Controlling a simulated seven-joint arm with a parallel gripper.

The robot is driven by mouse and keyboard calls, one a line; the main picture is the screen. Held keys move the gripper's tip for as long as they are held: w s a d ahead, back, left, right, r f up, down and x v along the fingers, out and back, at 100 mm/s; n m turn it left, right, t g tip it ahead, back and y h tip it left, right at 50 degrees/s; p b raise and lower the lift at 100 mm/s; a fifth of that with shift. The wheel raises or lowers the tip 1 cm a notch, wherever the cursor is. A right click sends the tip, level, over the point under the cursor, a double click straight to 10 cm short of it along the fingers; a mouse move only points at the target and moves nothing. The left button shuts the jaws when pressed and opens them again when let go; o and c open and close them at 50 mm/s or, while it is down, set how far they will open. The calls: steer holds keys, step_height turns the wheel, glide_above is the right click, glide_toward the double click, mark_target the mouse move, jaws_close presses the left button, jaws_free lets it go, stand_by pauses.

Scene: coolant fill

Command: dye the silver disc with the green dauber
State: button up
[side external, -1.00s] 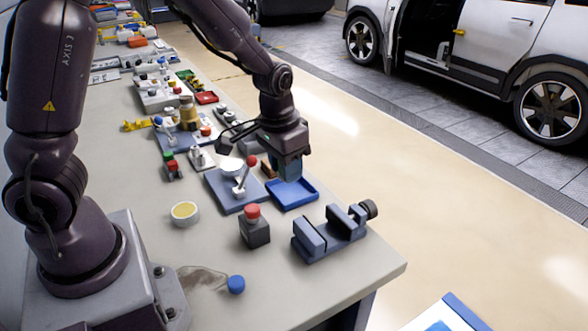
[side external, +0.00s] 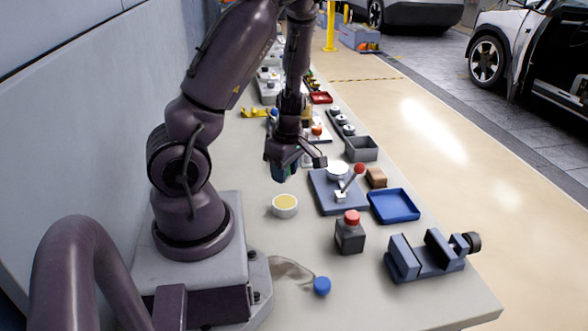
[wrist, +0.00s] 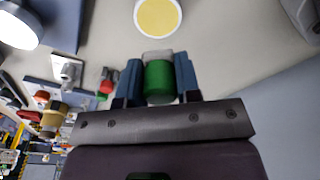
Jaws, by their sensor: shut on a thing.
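The green dauber (wrist: 159,80) is clamped between the two blue fingers of my gripper (wrist: 157,84) in the wrist view, its pale grey end pointing away from the palm. In the side view my gripper (side external: 285,172) hangs above the bench, just behind the round dish of yellow stuff (side external: 285,202), not touching it; the dauber is mostly hidden there. The dish also shows ahead of the dauber in the wrist view (wrist: 158,16). The silver disc (side external: 338,170) appears to be the pale round piece on the blue-grey plate (side external: 325,199), right of my gripper.
A red-knobbed lever (side external: 352,181) stands on the plate. Nearby are an empty blue tray (side external: 394,206), a brown block (side external: 376,177), a red-capped dark bottle (side external: 350,232), a vise (side external: 428,256) and a blue ball (side external: 322,286). Bare bench surrounds the dish.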

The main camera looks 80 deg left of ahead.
mark_target(284, 201)
steer(key=shift+f+n, duration=0.2)
steer(key=shift+n, duration=0.1)
steer(key=shift+f, duration=2.75)
steer(key=shift+f, duration=0.6)
steer(key=shift+r, duration=0.15)
steer(key=shift+r, duration=3.4)
